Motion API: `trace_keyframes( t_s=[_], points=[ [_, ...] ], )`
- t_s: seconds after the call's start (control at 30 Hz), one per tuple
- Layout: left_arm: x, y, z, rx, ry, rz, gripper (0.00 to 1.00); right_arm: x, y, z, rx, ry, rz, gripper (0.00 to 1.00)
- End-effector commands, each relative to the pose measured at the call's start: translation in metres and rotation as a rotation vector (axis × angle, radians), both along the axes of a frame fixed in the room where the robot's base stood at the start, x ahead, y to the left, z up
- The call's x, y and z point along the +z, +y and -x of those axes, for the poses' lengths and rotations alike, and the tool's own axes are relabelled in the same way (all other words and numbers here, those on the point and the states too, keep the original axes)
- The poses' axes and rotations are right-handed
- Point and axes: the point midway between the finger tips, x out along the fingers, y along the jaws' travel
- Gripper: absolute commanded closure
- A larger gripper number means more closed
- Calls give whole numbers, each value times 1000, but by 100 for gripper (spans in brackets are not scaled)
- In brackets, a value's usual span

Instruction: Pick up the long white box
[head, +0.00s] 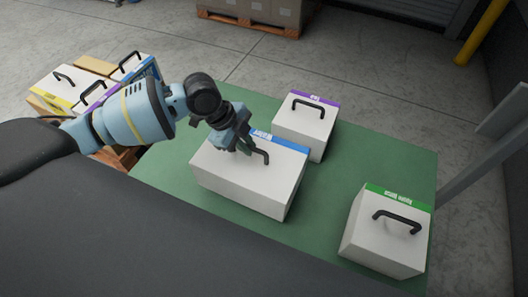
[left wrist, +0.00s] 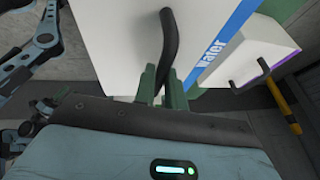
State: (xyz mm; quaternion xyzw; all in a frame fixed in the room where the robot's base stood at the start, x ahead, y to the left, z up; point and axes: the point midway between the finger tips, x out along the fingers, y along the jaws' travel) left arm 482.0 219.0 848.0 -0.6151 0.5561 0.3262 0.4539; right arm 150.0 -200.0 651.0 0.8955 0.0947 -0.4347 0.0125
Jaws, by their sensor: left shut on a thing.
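The long white box (head: 235,180) has a blue strip along its top edge and a black handle (head: 263,156). It is over the left middle of the green table, and I cannot tell whether its bottom touches the surface. My left gripper (head: 247,149) is above the box and shut on its handle. In the left wrist view the handle (left wrist: 170,42) runs between the green fingers (left wrist: 165,85), beside the white top and the blue strip reading "Water" (left wrist: 222,45). My right gripper is not in view.
On the green table (head: 330,210), a purple-striped white box (head: 305,125) stands close behind and a green-striped one (head: 380,240) at the front right. Several handled boxes (head: 62,85) are at the left. A grey post (head: 485,165) rises at the right.

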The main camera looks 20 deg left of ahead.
Motion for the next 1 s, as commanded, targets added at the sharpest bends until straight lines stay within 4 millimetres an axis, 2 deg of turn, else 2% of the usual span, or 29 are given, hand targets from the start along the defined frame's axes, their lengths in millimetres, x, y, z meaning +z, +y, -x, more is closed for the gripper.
trace_keyframes(
  t_s=[0.03,0.2,0.4,0.6,1.0],
  points=[
    [1,12,-3,4,-3,2,100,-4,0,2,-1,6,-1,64],
    [4,43,-8,4,-3,2,100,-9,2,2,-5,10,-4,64],
    [8,66,-11,2,-4,3,100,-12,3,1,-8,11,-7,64],
    [10,76,-13,1,-7,3,100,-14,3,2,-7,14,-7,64],
    [11,75,-11,10,-7,3,100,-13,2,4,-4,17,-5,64]
  ],
)
